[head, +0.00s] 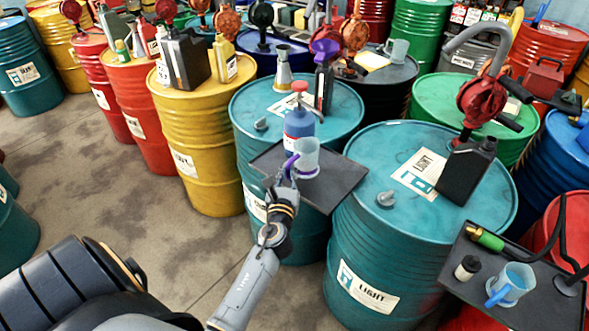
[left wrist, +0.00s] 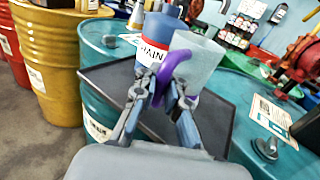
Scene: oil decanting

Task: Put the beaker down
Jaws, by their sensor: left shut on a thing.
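A clear grey beaker with a purple handle (head: 306,157) is over the dark tray (head: 335,188) in front of a teal drum. It also shows in the left wrist view, as a pale cup (left wrist: 196,58) with its purple handle (left wrist: 170,68) between the fingers. My left gripper (head: 285,176) is shut on the handle, and the beaker is upright. In the left wrist view the fingers (left wrist: 163,97) close around the handle. I cannot tell whether the beaker's base touches the tray. My right gripper is not in view.
A blue bottle with a red cap (head: 298,128) stands close behind the beaker. Teal drums (head: 400,250) flank the tray. A dark jug (head: 466,172) stands on the right drum. Another tray (head: 535,310) at lower right holds a blue-handled beaker (head: 513,284). The tray's right part is bare.

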